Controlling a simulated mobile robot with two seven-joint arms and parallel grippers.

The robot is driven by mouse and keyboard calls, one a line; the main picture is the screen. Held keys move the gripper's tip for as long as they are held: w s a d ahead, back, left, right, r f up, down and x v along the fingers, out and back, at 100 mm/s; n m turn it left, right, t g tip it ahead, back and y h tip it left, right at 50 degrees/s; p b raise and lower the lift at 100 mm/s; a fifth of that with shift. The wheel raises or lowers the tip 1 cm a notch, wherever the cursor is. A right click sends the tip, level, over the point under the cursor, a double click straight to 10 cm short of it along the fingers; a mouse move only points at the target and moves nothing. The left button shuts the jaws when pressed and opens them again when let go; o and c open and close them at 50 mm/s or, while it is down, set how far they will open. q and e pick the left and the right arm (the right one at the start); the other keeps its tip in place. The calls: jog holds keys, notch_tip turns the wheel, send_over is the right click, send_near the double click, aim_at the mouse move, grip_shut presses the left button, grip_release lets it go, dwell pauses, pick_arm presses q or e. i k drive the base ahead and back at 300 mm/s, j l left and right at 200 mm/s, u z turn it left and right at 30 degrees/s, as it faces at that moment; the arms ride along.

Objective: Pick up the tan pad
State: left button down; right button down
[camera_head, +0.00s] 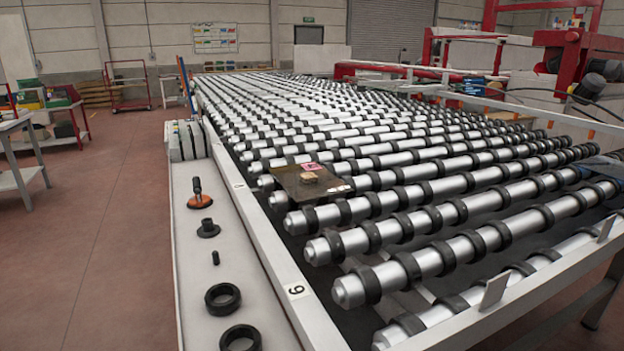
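A small tan pad (309,178) lies on a dark, see-through pane (291,188) near the left side of the roller conveyor. A pink label (312,166) is just behind the pad on the pane. The pane rests on the rollers near the conveyor's left rail. Neither of my grippers is in view.
The conveyor's rollers (422,220) carry black rings. A pale side ledge (190,262) holds an orange-based tool with a dark handle (198,194), a black flanged part (208,228), a small black peg (216,257) and two black rings (222,299). The floor at left is open.

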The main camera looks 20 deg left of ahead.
aim_at(309, 177)
jog(key=k+j+u, duration=0.2)
jog(key=k, duration=0.45)
jog(key=l+u, duration=0.1)
jog(key=u, duration=1.35)
jog(key=i+j+u, duration=0.2)
jog(key=i+u, duration=0.15)
jog(key=i+j+u, duration=0.1)
jog(key=i+u, duration=0.2)
jog(key=i+j+z, duration=0.15)
jog(key=i+z, duration=0.2)
jog(key=i, duration=1.1)
jog(key=i+l+u, duration=0.15)
jog(key=i+u, duration=0.25)
jog(key=i, duration=0.95)
jog(key=i+z, duration=0.15)
jog(key=z, duration=0.2)
jog(key=i+j+z, duration=0.1)
jog(key=z, duration=0.25)
jog(key=i+j+z, duration=0.15)
jog(key=z, duration=0.15)
jog(key=i, duration=0.1)
